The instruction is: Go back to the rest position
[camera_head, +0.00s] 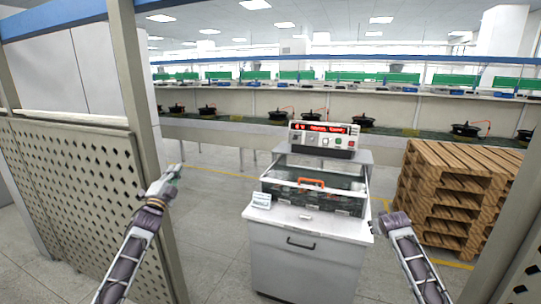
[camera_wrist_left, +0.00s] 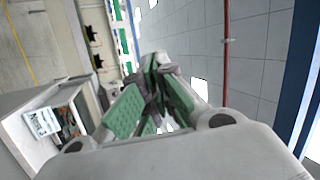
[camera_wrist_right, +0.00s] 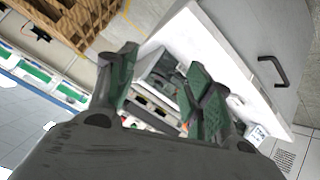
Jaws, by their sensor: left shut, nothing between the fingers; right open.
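My left gripper (camera_head: 172,176) is raised in the left part of the head view, beside the metal post and apart from everything. In the left wrist view its green-padded fingers (camera_wrist_left: 152,88) are together with nothing between them. My right gripper (camera_head: 387,222) is at the right of the white cabinet in the head view. In the right wrist view its green-padded fingers (camera_wrist_right: 160,85) are spread apart and empty. The white cabinet (camera_head: 300,268) stands in front of me. It carries a tester with a red display (camera_head: 324,138) and a clear-sided box with an orange handle (camera_head: 297,182).
A stack of wooden pallets (camera_head: 455,195) stands to the right of the cabinet. A perforated panel (camera_head: 75,200) and a post (camera_head: 137,100) are close on the left. A long workbench (camera_head: 225,128) with several motors runs across the back. Floor shows between the left panel and cabinet.

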